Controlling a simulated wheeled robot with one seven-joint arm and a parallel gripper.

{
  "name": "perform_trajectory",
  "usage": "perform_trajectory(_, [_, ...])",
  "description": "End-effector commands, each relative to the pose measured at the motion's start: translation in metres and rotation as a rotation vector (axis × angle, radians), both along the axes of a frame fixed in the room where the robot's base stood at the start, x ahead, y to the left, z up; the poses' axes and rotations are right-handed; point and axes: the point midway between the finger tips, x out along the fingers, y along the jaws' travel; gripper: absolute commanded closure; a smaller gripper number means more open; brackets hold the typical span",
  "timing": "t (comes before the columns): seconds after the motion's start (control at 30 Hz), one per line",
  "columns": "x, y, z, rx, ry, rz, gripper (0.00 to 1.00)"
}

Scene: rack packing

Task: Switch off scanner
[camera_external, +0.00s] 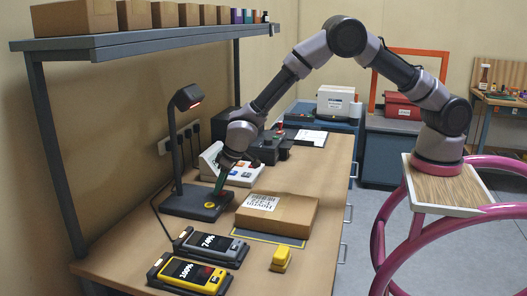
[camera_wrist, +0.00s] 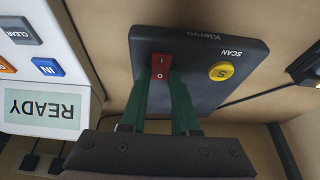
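The scanner is a black stand with a lamp-like head (camera_external: 188,98) that shows a red light, above a dark base (camera_external: 178,203). In the wrist view the base (camera_wrist: 215,60) carries a red rocker switch (camera_wrist: 160,67) marked I and O, and a yellow SCAN button (camera_wrist: 221,71). My gripper (camera_external: 220,192) points down at the base. In the wrist view its green fingers (camera_wrist: 162,85) stand a little apart, tips at the O end of the switch. Nothing is held between them. I cannot tell whether they touch the switch.
A white device with a READY display (camera_wrist: 45,112) stands beside the base. A cardboard box (camera_external: 290,215) lies right of it. Two handheld units (camera_external: 212,247) (camera_external: 188,275) and a yellow block (camera_external: 281,258) are nearer. A shelf (camera_external: 150,38) overhangs the bench's back.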

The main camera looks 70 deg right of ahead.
Motion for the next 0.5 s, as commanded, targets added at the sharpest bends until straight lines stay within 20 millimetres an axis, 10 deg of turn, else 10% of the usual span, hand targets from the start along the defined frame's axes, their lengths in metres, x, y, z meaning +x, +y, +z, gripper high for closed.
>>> perform_trajectory(0.5, [0.0063,-0.0008,-0.0012,0.000,0.146,-0.004,1.00])
